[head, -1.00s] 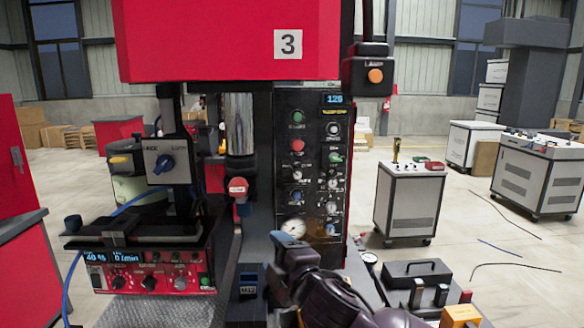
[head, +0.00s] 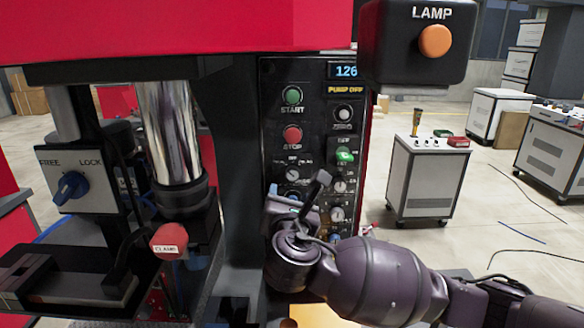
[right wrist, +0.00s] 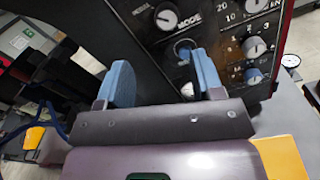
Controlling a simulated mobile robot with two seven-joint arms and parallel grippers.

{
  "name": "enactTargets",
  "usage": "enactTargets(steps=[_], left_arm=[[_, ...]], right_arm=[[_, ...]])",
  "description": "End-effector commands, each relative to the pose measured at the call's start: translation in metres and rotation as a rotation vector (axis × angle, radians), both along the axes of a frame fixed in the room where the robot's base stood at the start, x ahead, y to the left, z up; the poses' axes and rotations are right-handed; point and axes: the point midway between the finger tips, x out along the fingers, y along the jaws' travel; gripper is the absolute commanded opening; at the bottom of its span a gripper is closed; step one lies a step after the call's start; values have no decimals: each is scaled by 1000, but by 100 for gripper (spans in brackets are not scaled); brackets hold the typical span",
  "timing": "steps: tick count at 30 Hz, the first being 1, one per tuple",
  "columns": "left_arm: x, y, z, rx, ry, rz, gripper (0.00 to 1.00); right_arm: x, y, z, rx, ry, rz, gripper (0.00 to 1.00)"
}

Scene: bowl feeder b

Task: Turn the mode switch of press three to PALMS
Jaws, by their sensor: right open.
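The mode switch (head: 292,174) is a small round knob on the black control panel of the red press, below the red STOP button. My right gripper (head: 300,194) is just below the knob in the head view. In the right wrist view its blue-padded fingers (right wrist: 165,80) are apart, with nothing between them. The knob lies beyond the fingertips, and I see no contact. My left gripper is not in view.
Close by are a green START button (head: 292,96), the STOP button (head: 292,134) and a right column of knobs (head: 340,186). A LAMP box (head: 415,42) juts out at upper right. A red clamp knob (head: 169,241) and a FREE/LOCK switch (head: 71,188) stand left.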

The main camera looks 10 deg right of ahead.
Motion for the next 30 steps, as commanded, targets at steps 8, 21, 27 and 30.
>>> enactTargets(steps=[8,21,27,30], left_arm=[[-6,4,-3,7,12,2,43],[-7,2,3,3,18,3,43],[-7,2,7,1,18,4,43],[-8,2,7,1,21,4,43]], right_arm=[[0,-8,-2,-165,48,-51,61],[59,-22,-1,-169,48,-52,61],[86,-29,-2,-167,48,-50,61],[95,-31,-2,-167,48,-50,61]])
